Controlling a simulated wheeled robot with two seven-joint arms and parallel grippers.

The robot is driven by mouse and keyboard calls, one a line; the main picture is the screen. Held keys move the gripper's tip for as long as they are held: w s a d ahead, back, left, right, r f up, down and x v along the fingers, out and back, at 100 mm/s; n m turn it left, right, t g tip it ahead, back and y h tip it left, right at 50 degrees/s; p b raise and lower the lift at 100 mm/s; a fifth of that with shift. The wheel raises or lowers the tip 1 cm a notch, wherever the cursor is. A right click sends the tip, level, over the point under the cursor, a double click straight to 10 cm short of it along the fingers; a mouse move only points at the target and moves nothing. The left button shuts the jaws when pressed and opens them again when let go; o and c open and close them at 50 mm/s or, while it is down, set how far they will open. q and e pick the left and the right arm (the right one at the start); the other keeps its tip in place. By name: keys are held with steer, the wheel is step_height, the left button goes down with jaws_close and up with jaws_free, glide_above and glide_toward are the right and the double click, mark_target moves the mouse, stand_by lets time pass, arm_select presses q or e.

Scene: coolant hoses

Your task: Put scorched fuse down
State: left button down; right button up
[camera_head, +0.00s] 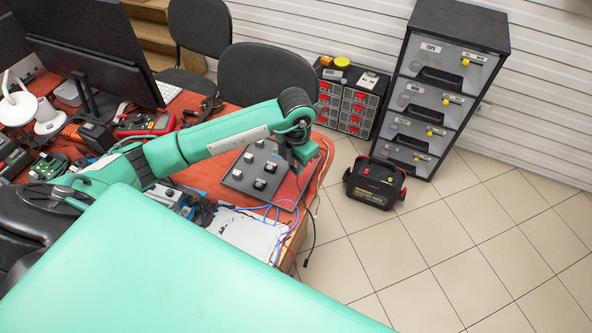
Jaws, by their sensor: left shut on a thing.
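My right gripper is out of view.
A white panel (247,236) and blue cables lie in front of the board. Monitors (90,57), a red multimeter (146,125) and tools crowd the left. A black toolbox (375,183), a red-drawer organizer (358,112) and a tall drawer cabinet (437,90) stand on the otherwise clear floor.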

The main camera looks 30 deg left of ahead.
arm_select(q)
steer(key=shift+f, duration=0.3)
step_height(320, 180, down, 3)
steer(key=shift+f, duration=0.4)
steer(key=c, duration=1.7)
jaws_free()
steer(key=shift+f, duration=0.15)
steer(key=o, duration=0.4)
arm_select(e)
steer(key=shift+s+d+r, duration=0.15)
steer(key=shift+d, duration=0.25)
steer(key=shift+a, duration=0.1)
